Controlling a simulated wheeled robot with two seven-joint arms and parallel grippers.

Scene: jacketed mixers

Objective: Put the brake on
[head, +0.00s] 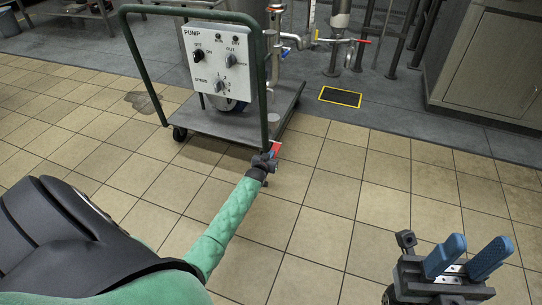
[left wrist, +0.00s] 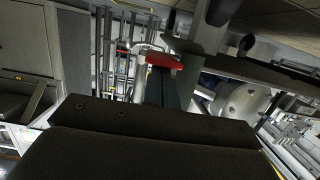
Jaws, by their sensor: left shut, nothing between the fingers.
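The cart (head: 225,125) carries a pump unit and stands on casters. A small red piece (head: 277,148), apparently its brake pedal, shows at the near right corner, at the foot of the green handle frame. My left gripper (head: 267,159) reaches down there, shut and empty, right beside the red piece. In the left wrist view a red piece (left wrist: 164,61) shows just beyond my dark gripper body. I cannot tell whether they touch. The corner caster is mostly hidden by my gripper. My right gripper (head: 467,259) is low at the right, its blue fingers apart and empty.
The white pump panel (head: 213,58) with knobs rises from the cart. The green handle frame (head: 262,80) stands upright near my left gripper. Pipes with a red lever (head: 363,41) and a cabinet (head: 490,60) stand behind. The tiled floor (head: 340,200) is clear in front.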

